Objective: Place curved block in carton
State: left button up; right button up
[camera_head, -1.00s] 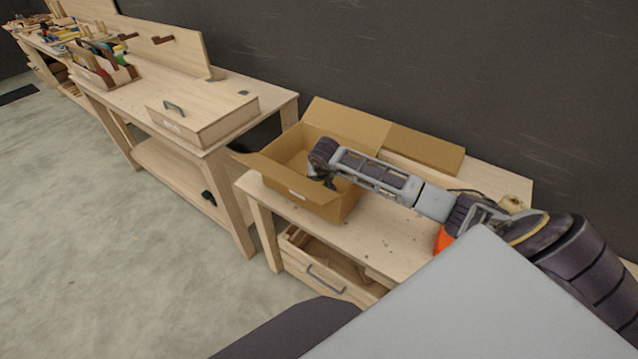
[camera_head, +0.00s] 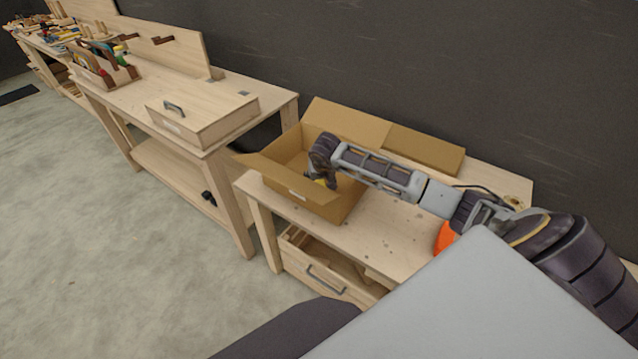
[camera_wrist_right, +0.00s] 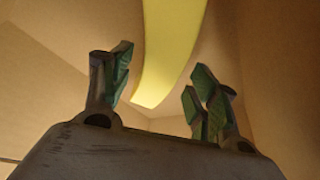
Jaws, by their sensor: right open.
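The carton (camera_head: 345,209) is an open cardboard box with its flaps spread, on the near wooden workbench. My right gripper (camera_head: 327,181) reaches down into it from the right. In the right wrist view the fingers of my right gripper (camera_wrist_right: 160,92) are spread apart with cardboard walls around them. The curved block (camera_wrist_right: 168,45) is yellow and lies inside the carton, beyond the fingertips, with its lower end between them in the picture. No finger visibly clamps it. My left gripper is not in view.
An orange object (camera_head: 445,236) is partly hidden by my arm. A wooden box with a handle (camera_head: 203,117) and a tool tray (camera_head: 103,72) stand on the bench to the left. An open drawer (camera_head: 330,270) is below the carton.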

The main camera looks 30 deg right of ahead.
jog(key=v, duration=0.4)
jog(key=shift+s+r, duration=0.1)
jog(key=shift+r, duration=0.15)
jog(key=shift+s+a+r, duration=0.1)
jog(key=shift+s+r, duration=0.1)
jog(key=shift+r, duration=0.15)
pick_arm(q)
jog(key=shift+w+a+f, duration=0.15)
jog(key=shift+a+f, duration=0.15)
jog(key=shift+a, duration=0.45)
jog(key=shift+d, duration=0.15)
